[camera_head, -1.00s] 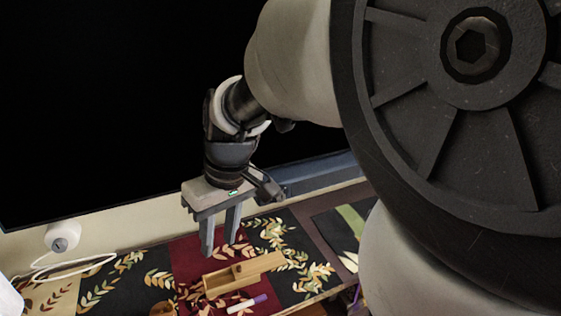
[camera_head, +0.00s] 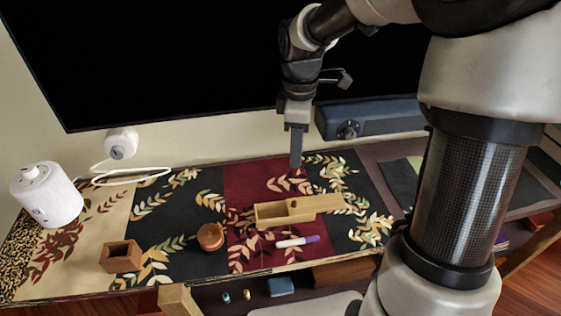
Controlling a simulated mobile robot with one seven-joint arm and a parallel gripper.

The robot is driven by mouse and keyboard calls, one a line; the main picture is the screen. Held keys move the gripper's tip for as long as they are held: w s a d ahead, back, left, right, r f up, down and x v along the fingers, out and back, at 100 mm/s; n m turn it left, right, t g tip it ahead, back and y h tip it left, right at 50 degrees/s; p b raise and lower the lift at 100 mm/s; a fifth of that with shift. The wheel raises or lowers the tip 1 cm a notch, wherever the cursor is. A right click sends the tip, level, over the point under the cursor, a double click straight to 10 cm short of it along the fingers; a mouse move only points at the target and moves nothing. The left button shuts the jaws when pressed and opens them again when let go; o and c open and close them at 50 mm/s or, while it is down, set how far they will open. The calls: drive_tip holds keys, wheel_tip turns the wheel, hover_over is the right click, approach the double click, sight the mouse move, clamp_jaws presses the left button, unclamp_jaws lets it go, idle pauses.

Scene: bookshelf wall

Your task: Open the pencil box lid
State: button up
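The wooden pencil box (camera_head: 272,219) lies on the dark red and black part of the patterned table cover. Its left part is uncovered and shows the inside. Its flat wooden lid (camera_head: 322,203) reaches out past the box's right end, so the box stands at least partly open. My gripper (camera_head: 296,164) points down behind the box, near the wall side, and appears apart from it. Its fingers line up edge-on, so the gap between them is hidden. Nothing shows in its grasp.
A purple-capped marker (camera_head: 297,241) lies in front of the box. A round wooden pot (camera_head: 210,237), a square wooden holder (camera_head: 121,256) and a white cylindrical device (camera_head: 46,194) stand to the left. A large black screen (camera_head: 190,60) and a grey-blue bar (camera_head: 372,118) are behind.

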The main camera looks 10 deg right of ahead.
sight(294, 201)
wheel_tip(294, 201, down, 17)
drive_tip(key=b, duration=0.5)
drive_tip(key=shift+f+b, duration=0.2)
drive_tip(key=shift+b, duration=0.1)
clamp_jaws()
